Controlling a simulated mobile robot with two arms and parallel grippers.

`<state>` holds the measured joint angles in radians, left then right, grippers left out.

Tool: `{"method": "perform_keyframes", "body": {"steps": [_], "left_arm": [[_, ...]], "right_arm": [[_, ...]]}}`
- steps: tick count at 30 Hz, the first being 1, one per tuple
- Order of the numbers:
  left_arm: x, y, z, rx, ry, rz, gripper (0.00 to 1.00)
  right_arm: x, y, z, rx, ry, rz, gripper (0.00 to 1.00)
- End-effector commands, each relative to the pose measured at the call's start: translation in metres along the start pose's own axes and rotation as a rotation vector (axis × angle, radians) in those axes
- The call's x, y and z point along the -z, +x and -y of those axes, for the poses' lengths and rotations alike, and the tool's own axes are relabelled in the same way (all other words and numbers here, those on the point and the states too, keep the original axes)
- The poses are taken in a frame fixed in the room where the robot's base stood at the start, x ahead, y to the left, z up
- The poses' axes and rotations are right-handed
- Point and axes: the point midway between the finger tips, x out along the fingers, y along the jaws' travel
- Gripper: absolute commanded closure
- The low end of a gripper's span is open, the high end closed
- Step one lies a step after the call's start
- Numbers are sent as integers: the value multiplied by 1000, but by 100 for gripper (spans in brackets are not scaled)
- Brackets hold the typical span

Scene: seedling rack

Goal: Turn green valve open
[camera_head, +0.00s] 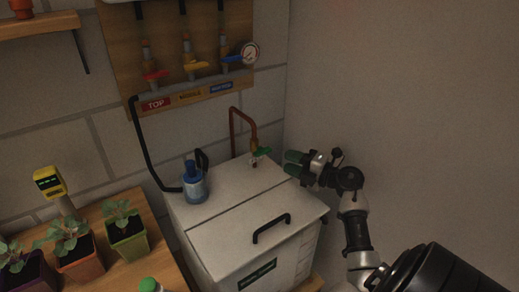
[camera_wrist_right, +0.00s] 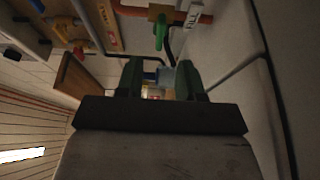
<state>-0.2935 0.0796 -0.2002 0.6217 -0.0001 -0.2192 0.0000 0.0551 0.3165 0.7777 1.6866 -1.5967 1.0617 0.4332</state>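The green valve (camera_head: 263,151) sits on the lower end of a bent copper pipe (camera_head: 241,111), just above the back of the white tank. In the right wrist view the green valve handle (camera_wrist_right: 159,32) shows near the top, beyond the fingertips, on an orange-brown pipe. My right gripper (camera_head: 289,162) is just right of the valve in the head view, with a small gap. Its two green fingers stand apart in the right wrist view (camera_wrist_right: 158,74), with nothing held between them. My left gripper is out of view.
The white tank (camera_head: 226,238) has a black lid handle (camera_head: 271,228) and a blue pump (camera_head: 194,184) on top. A wall board holds red (camera_head: 156,74), yellow (camera_head: 196,66) and blue (camera_head: 231,58) valves and a gauge (camera_head: 250,53). Potted seedlings stand on the bench at left. A bare wall is at right.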

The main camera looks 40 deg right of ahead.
Motion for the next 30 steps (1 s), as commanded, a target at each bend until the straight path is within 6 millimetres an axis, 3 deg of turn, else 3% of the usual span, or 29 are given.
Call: {"method": "perform_keyframes", "body": {"steps": [3,6,15,27,30], "left_arm": [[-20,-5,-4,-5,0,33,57],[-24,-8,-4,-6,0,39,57],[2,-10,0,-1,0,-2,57],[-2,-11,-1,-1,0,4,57],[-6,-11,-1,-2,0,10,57]], "right_arm": [[1,23,-3,-5,3,-2,63],[1,44,-3,-6,3,-4,63],[1,87,-1,-3,1,-1,63],[1,94,0,-2,1,-2,63],[1,94,0,-2,1,-2,78]]}}
